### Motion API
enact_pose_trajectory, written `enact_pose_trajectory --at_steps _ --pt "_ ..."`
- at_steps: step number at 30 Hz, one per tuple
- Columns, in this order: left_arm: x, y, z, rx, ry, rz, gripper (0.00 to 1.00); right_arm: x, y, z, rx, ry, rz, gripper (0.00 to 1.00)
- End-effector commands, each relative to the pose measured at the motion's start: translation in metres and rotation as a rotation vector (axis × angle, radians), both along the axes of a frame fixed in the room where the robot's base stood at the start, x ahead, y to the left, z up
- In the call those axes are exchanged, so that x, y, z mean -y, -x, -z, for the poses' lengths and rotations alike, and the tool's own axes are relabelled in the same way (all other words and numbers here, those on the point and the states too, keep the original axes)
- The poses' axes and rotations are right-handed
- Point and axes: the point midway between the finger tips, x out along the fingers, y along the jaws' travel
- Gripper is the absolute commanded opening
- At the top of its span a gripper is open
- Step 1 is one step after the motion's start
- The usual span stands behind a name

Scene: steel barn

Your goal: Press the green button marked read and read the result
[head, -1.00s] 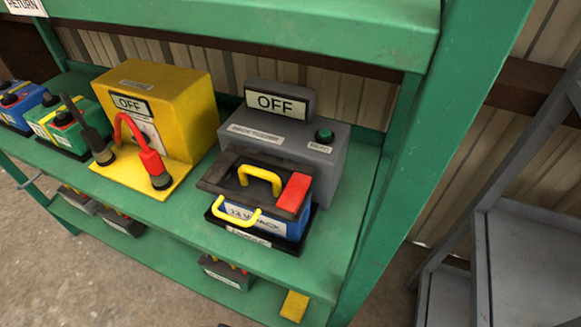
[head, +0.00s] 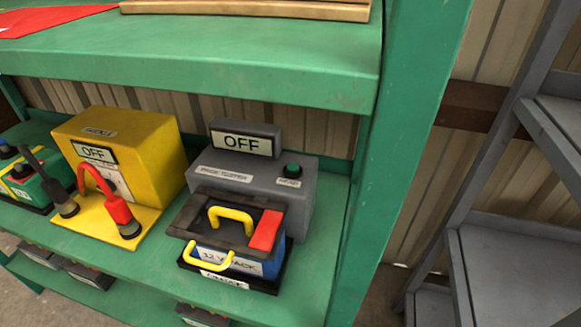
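The green button (head: 292,171) sits on the top right of a grey tester box (head: 245,182), with a small label that seems to say read below it. The tester's raised display (head: 245,143) shows OFF. A blue 12 V pack (head: 236,264) with a dark top, yellow handles and a red block stands against the tester's front, on a black tray labelled in front. The tester stands on a green shelf (head: 115,290). Neither of my grippers is in view.
A yellow charger-like box (head: 150,140), its display reading OFF, stands left with red and black plugs. Green and blue batteries (head: 32,189) stand further left. Grey steps (head: 510,260) stand beyond.

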Motion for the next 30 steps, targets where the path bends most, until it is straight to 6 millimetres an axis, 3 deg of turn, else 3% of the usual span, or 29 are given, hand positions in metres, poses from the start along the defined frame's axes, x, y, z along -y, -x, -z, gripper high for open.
enact_pose_trajectory --at_steps 12,30 --pt "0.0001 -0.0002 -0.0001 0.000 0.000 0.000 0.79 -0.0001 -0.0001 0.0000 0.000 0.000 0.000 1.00" --pt "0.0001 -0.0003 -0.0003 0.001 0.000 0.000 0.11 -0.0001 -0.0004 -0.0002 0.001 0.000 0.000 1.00"
